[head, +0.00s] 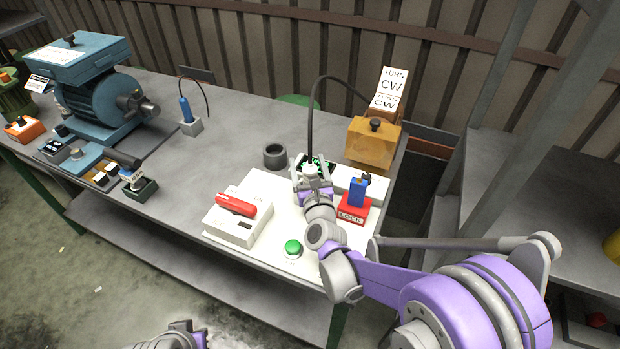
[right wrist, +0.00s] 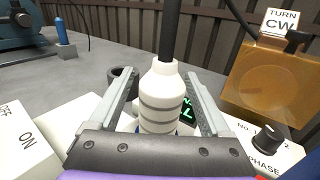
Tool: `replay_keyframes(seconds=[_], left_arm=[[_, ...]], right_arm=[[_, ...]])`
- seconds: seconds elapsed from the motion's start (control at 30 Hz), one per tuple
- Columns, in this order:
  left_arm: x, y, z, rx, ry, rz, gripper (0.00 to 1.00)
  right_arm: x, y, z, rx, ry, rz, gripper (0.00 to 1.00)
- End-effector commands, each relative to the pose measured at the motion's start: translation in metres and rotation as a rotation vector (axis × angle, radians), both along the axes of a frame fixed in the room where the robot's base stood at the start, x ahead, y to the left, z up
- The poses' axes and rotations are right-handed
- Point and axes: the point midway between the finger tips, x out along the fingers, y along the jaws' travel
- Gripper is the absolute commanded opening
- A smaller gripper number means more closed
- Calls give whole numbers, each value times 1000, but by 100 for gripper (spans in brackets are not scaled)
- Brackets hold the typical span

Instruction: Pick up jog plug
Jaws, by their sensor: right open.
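A white ribbed plug with a black cable, apparently the jog plug (right wrist: 162,95), stands upright between the fingers of my right gripper (right wrist: 162,108) in the right wrist view. The fingers are open, one on each side, with a gap visible. Its lower end is hidden behind the gripper body. In the head view the plug (head: 311,170) shows at the right gripper (head: 312,183), over the white panel (head: 265,190). Its cable arches up and to the right. Part of my left arm shows at the bottom edge; its fingers are not visible.
A red lever box (head: 238,208), a green button (head: 292,248) and a red lock block with a blue top (head: 355,205) surround the gripper. An amber box with a knob (head: 372,142) stands behind right. A dark ring (head: 275,155) stands behind left. The bench's middle is fairly clear.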

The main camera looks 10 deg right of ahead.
Motion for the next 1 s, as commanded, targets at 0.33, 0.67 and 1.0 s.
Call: replay_keyframes(seconds=[0.33,0.67,1.0], left_arm=[[0,0,0,0,0,0,0],[0,0,0,0,0,0,0],[0,0,0,0,0,0,0]], right_arm=[[0,0,0,0,0,0,51],[0,0,0,0,0,0,0],[0,0,3,0,-1,-1,0]])
